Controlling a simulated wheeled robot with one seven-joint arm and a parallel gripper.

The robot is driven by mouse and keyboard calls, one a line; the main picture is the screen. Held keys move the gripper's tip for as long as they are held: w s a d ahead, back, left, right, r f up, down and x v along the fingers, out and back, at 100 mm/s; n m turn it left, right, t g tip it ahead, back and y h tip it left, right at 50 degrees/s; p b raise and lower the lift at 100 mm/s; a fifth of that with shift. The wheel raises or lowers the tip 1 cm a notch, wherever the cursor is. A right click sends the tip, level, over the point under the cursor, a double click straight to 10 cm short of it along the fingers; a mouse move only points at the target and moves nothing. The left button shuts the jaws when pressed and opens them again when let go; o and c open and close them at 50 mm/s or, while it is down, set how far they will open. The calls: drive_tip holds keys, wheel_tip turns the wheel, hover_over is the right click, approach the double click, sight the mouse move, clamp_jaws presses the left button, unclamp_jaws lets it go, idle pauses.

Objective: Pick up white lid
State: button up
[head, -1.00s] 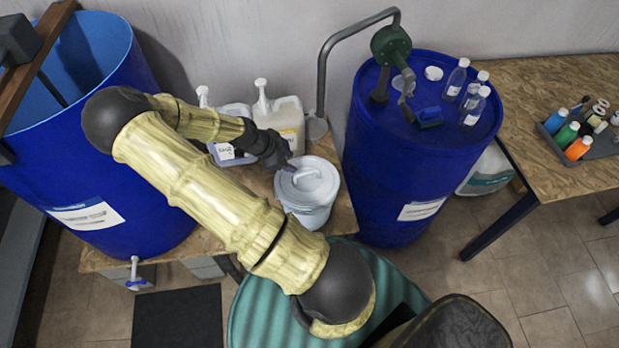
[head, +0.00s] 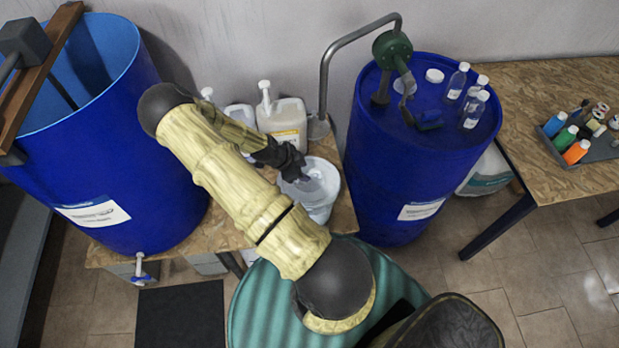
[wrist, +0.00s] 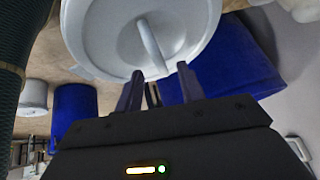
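The white lid (wrist: 115,35) is round with a raised bar handle (wrist: 150,45) and fills the top of the wrist view. In the head view a white bucket (head: 318,210) stands on the wooden bench, and my dark gripper (head: 302,178) is over its top, partly hiding it. From the head view I cannot tell how the lid sits on the bucket. In the wrist view my gripper (wrist: 160,78) is open. Its two fingers stand apart, one on each side of the handle's near end, with visible gaps to the handle.
White pump jugs (head: 284,120) stand just behind the bucket. A blue drum (head: 400,165) with a green pump and several bottles is close on the right. A large open blue drum (head: 110,150) stands on the left. A teal drum (head: 255,310) is in front.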

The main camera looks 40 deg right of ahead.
drive_tip(key=shift+x, duration=1)
drive_tip(key=shift+c, duration=0.5)
clamp_jaws()
